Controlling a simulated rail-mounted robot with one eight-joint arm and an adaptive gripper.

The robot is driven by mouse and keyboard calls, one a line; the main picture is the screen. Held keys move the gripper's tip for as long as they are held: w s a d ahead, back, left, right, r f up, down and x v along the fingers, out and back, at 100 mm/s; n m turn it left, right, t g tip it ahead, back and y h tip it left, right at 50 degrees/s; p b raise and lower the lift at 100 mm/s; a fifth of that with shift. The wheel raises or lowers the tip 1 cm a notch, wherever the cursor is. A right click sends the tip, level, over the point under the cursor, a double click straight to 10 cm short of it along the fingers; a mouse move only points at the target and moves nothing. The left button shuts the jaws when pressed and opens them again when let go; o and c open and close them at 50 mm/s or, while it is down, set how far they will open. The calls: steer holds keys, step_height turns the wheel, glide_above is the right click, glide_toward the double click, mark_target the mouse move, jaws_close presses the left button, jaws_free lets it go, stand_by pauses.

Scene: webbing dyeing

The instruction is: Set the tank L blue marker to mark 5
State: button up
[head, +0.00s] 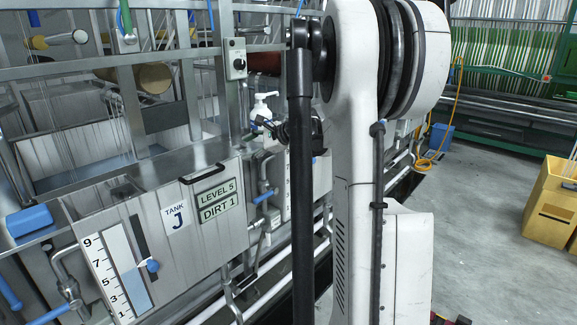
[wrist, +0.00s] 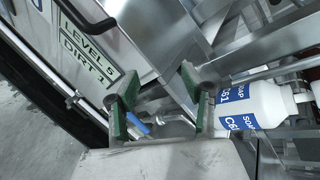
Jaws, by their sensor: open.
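No tank L label or tank L blue marker can be made out in either view; my arm hides much of the tanks further along in the head view. Tank J (head: 174,216) shows at the left, with a white scale and a blue marker (head: 152,266) beside it. My gripper (wrist: 158,92) is open and empty, its green-padded fingers apart. A blue handle (wrist: 138,123) shows between and beyond the fingers in the wrist view; I cannot tell its distance. In the head view my gripper (head: 280,128) is partly hidden behind my arm, near a white bottle.
A soap bottle (wrist: 250,104) labelled C61 stands close to the right finger in the wrist view. A tank panel (wrist: 85,40) with a level label is at upper left. Pipes and rails run along the tanks. A yellow bin (head: 548,205) stands on open floor at right.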

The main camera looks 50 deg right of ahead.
steer(key=s+d+f+m+t+b, duration=0.1)
steer(key=d+f+m, duration=0.15)
steer(key=d, duration=0.45)
steer(key=s+d+f+m+t+b, duration=0.1)
steer(key=d+f+m, duration=0.15)
steer(key=d, duration=0.35)
steer(key=m+t+h+b, duration=0.4)
steer(key=m, duration=0.3)
glide_toward(314, 161)
steer(key=w, duration=0.3)
steer(key=w+b, duration=0.1)
steer(key=w, duration=0.3)
steer(key=w+d+b, duration=0.1)
steer(key=w, duration=0.2)
steer(key=shift+w+r, duration=0.15)
steer(key=shift+w, duration=0.2)
jaws_close()
